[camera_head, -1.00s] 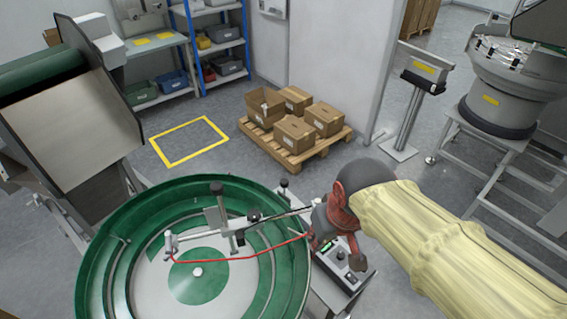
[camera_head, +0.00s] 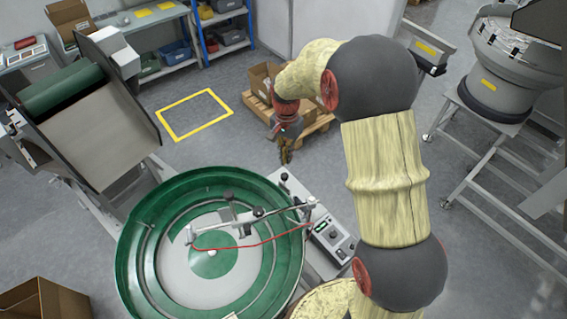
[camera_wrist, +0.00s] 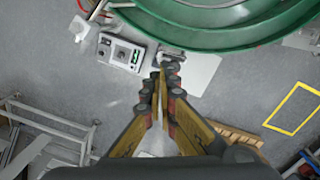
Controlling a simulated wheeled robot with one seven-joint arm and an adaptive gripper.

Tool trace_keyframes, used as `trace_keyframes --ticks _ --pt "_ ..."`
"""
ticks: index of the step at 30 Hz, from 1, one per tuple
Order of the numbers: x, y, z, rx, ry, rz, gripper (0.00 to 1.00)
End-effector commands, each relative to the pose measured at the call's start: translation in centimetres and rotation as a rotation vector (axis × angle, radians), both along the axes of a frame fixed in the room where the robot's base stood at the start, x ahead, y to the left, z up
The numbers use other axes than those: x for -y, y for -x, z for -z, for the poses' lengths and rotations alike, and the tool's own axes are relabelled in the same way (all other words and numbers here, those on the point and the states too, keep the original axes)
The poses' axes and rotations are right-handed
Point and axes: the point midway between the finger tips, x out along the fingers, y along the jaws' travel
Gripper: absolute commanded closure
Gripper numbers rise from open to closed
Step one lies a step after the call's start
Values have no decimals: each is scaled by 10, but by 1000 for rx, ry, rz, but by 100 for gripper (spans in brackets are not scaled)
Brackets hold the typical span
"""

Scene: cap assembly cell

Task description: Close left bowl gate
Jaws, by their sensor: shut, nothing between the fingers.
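The green feeder bowl (camera_head: 137,250) stands at the bottom centre of the head view, with a grey floor and a green centre disc. A metal gate mechanism with a thin red tube (camera_head: 262,243) lies across its inside and reaches the right rim. My gripper (camera_head: 285,158) hangs behind the bowl's far right rim, apart from it, pointing down. In the wrist view my gripper (camera_wrist: 161,72) is shut with nothing between the fingers, its tips just short of the bowl's rim (camera_wrist: 200,38). Whether the gate is open or closed cannot be told.
A control box (camera_head: 333,237) stands right of the bowl and shows in the wrist view (camera_wrist: 120,53). A pallet of cartons (camera_head: 262,78) lies behind my gripper. A conveyor hopper (camera_head: 105,115) stands left, another feeder bowl (camera_head: 505,62) right. Floor inside the yellow square is clear.

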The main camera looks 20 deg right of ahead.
Motion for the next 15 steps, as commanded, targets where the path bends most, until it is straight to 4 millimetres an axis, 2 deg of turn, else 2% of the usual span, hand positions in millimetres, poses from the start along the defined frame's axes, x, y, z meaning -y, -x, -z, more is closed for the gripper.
trace_keyframes --ticks 3,6,11,15 --pt "0 -26 -7 42 6 138 100" --pt "0 -38 -16 66 8 246 100" --pt "0 -37 -16 64 12 368 100" --pt "0 -37 -12 62 13 401 100"
